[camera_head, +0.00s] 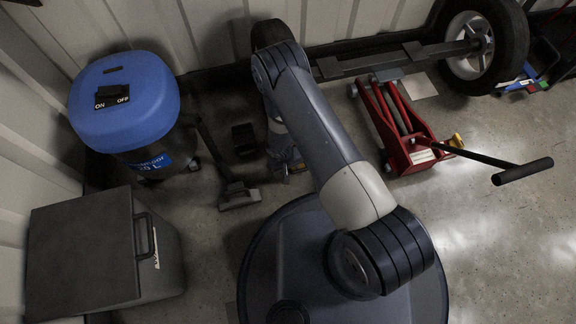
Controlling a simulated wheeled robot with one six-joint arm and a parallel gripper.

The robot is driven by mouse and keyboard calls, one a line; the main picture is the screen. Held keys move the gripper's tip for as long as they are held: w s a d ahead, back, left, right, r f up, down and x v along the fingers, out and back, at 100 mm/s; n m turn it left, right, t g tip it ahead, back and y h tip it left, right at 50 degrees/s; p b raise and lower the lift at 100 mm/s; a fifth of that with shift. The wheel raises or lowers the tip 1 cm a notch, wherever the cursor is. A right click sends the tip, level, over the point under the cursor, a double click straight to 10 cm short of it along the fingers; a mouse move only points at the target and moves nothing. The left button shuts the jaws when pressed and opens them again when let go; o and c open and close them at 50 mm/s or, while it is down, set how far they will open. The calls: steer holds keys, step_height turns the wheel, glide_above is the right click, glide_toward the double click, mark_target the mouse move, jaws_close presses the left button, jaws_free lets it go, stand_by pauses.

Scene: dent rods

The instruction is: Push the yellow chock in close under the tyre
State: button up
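A black tyre (512,38) on a pale rim stands at the upper right, at one end of a grey axle beam (400,58). A second dark tyre (268,32) stands at the wall, largely hidden behind my arm. I cannot clearly make out the yellow chock. A small yellow piece (457,140) shows at the red jack's right side, but I cannot tell if it is the chock or part of the jack. My gripper (288,160) is low over the floor, mostly behind my own arm. Its fingers are too hidden to tell whether they are open.
The red trolley jack (403,135) stands below the axle, its black handle (522,172) reaching right. A blue-topped vacuum (125,105) and its floor nozzle (239,196) are at left. A grey box (90,250) is at lower left.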

steer(key=shift+f, duration=0.1)
steer(key=shift+c, duration=0.2)
jaws_close()
